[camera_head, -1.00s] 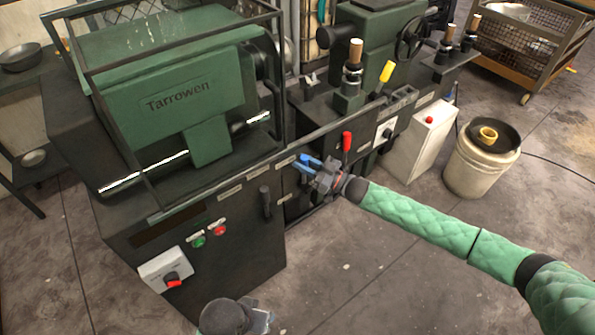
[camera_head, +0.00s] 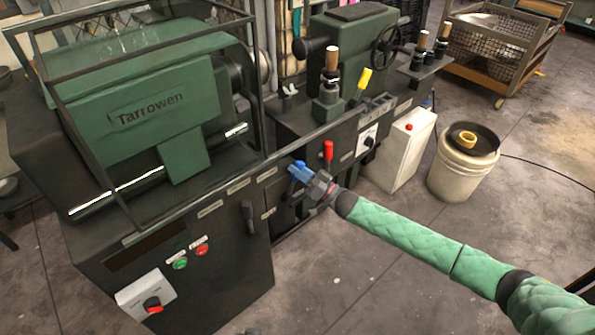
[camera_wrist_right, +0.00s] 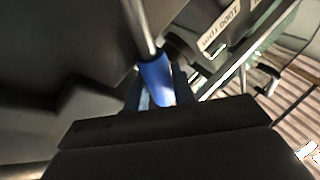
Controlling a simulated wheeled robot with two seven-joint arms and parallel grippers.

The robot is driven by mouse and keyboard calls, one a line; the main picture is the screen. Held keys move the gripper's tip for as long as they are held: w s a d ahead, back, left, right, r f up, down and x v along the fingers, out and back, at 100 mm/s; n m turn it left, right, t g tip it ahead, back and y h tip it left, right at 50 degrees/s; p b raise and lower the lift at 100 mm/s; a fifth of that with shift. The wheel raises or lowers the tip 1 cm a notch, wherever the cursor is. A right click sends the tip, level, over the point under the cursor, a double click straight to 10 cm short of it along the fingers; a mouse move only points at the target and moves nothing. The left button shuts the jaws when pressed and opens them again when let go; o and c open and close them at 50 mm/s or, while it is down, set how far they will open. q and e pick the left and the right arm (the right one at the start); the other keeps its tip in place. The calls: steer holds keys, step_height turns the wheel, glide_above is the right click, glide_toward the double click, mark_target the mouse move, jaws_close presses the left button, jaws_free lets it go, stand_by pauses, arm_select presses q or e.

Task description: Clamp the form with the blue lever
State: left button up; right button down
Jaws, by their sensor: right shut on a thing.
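The blue lever (camera_head: 298,167) sticks out from the front of the dark machine bed, left of a red-knobbed lever (camera_head: 328,151). My right gripper (camera_head: 312,180) is at it, its arm coming in from the right. In the right wrist view the lever's blue grip (camera_wrist_right: 156,80) on a metal rod sits between the fingers, which are shut on it. The fingertips are partly hidden. I cannot make out the form clearly. Only a dark sliver of my left gripper (camera_head: 248,331) shows at the bottom edge of the head view.
The green Tarrowen headstock (camera_head: 150,110) stands behind a dark frame guard. A yellow-handled lever (camera_head: 364,79) and a wooden-topped post (camera_head: 332,62) rise from the bed. A white bucket (camera_head: 458,175) stands on the floor at right. The floor in front is clear.

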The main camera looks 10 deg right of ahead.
steer(key=shift+d, duration=0.1)
steer(key=c, duration=1.2)
jaws_free()
steer(key=shift+w+d, duration=0.1)
